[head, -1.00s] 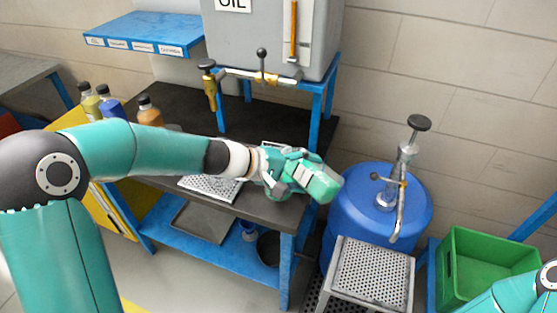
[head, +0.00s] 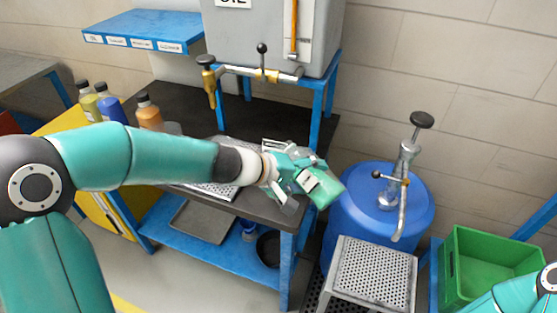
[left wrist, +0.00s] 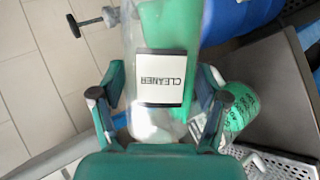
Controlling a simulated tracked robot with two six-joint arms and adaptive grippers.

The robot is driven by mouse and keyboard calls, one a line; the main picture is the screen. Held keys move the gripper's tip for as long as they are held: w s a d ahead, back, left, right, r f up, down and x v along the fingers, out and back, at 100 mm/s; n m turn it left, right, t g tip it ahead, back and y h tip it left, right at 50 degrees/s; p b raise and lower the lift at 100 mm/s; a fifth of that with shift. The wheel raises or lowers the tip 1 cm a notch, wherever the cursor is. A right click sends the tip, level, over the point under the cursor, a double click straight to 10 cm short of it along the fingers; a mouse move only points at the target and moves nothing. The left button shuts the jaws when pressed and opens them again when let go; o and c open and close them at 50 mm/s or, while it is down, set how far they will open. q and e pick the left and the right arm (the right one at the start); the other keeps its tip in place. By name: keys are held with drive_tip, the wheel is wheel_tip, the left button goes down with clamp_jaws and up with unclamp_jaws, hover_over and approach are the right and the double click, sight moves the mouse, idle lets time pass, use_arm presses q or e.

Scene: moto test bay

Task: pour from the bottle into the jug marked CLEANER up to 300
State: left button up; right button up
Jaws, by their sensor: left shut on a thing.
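My left gripper (head: 295,184) is shut on a translucent bottle (head: 324,190) with green contents and a white label. In the left wrist view the bottle (left wrist: 168,35) lies between the fingers, and its label reads CLEANER upside down. In the head view it is tilted, its green end pointing right and down beyond the bench corner. Another green vessel with printed marks, seemingly the jug (left wrist: 241,106), shows right of the fingers in the left wrist view. Its level cannot be read. In the head view my gripper and arm largely hide that spot. My right gripper is out of view.
The dark bench (head: 180,97) carries several capped bottles, one orange (head: 148,113), and a perforated plate (head: 214,190). A grey OIL tank (head: 262,40) with a tap stands behind. A blue drum (head: 350,215) with a pump, a perforated stand (head: 372,270) and a green crate (head: 480,255) are right.

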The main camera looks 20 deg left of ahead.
use_arm(q)
drive_tip(key=shift+s+d+f+b, duration=0.15)
drive_tip(key=shift+d+f+b, duration=0.1)
drive_tip(key=shift+f+b, duration=0.15)
drive_tip(key=shift+f+m+t+y+b, duration=0.3)
drive_tip(key=shift+f+m+y+b, duration=0.3)
drive_tip(key=shift+f+b, duration=0.35)
drive_tip(key=shift+a+r+y+b, duration=0.15)
drive_tip(key=shift+r+y+b, duration=0.1)
drive_tip(key=shift+y+b, duration=0.05)
drive_tip(key=m+y+b, duration=0.1)
drive_tip(key=f+m+t+b, duration=0.1)
drive_tip(key=b, duration=0.1)
drive_tip(key=shift+w+a+y, duration=0.35)
drive_tip(key=shift+a+y, duration=0.05)
drive_tip(key=shift+w+a+r+t+b, duration=0.1)
drive_tip(key=shift+r+t+b, duration=0.1)
drive_tip(key=shift+t+b, duration=0.25)
drive_tip(key=shift+d+f+m+t+y+b, duration=0.2)
drive_tip(key=shift+f+m+t+y+b, duration=0.95)
drive_tip(key=shift+b, duration=0.6)
drive_tip(key=shift+d+f+m+t+y+b, duration=0.15)
drive_tip(key=shift+f+m+t+y+b, duration=0.65)
drive_tip(key=shift+f+m+b, duration=0.75)
drive_tip(key=shift+r+n, duration=0.1)
drive_tip(key=shift+n, duration=0.2)
